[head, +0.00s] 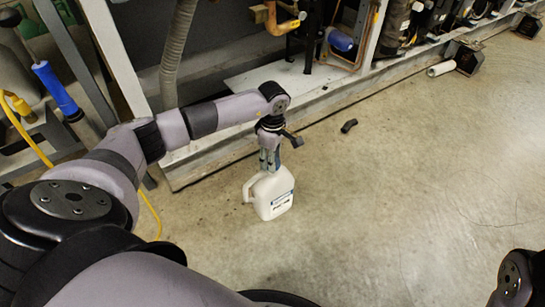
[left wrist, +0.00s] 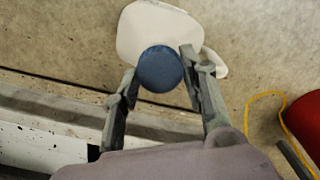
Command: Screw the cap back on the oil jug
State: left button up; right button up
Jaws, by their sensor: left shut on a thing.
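A white oil jug (head: 272,196) with a label and a side handle stands upright on the concrete floor in the head view. My left gripper (head: 269,163) points down right over its top. In the left wrist view the left gripper's fingers are on either side of a round blue cap (left wrist: 160,70), shut on it. The jug's pale body (left wrist: 145,28) shows behind the cap. The cap lies over the jug's top edge in that view, and the jug's mouth is hidden. I cannot tell whether cap and neck touch. My right gripper is out of view.
The compressor rack's base rail (head: 330,103) runs behind the jug. A small black piece (head: 348,126) lies on the floor near it. A yellow hose (head: 27,132) and a blue-handled item (head: 56,89) are at left.

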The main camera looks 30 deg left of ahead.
pick_arm(q)
jog(key=shift+f, duration=0.25)
jog(key=o, duration=1.1)
